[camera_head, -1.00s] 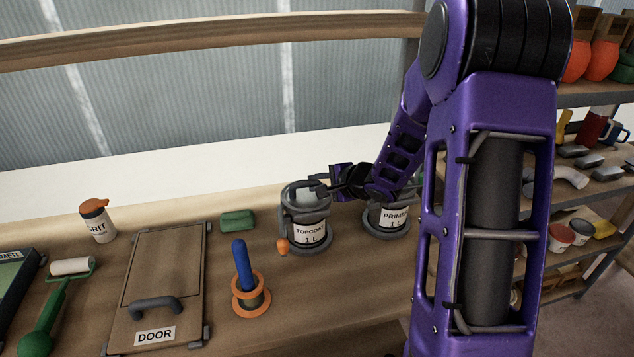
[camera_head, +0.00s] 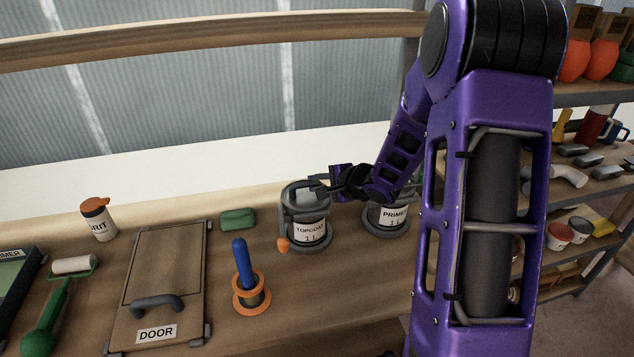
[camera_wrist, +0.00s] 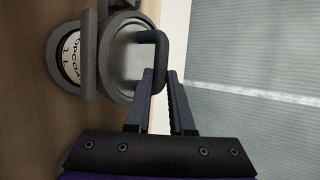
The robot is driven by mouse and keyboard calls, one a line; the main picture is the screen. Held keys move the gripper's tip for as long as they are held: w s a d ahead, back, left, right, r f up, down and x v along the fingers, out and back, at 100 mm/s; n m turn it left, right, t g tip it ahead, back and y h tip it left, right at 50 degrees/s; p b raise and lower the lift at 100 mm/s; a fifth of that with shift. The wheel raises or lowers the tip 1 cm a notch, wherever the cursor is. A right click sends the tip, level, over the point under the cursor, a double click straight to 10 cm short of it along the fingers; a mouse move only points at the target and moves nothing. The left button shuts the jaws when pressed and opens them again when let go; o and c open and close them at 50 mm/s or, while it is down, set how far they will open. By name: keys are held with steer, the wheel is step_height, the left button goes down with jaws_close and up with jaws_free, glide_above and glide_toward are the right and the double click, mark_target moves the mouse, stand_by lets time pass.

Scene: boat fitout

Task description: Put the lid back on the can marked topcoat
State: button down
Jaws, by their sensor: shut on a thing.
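The can marked topcoat (camera_head: 308,232) stands upright on the bench, left of the primer can. Its label also shows sideways in the wrist view (camera_wrist: 67,58). A round grey lid (camera_wrist: 122,62) with a dark bar handle (camera_wrist: 158,50) is at the can's top. My gripper (camera_wrist: 160,82) is shut on the lid's handle. In the head view my gripper (camera_head: 325,187) reaches in from the right at the can's top. Whether the lid is fully seated on the rim cannot be told; my gripper partly hides it.
The primer can (camera_head: 392,216) stands close on the right, under my arm. A blue-handled tool in an orange ring (camera_head: 250,297), a green block (camera_head: 238,218), the door panel (camera_head: 165,260) and a grit bottle (camera_head: 98,220) are to the left. Shelves (camera_head: 590,185) stand at right.

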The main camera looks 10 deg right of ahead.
steer(key=shift+f, duration=0.15)
stand_by(0.6)
steer(key=shift+c, duration=1.1)
jaws_free()
step_height(320, 180, up, 7)
stand_by(0.4)
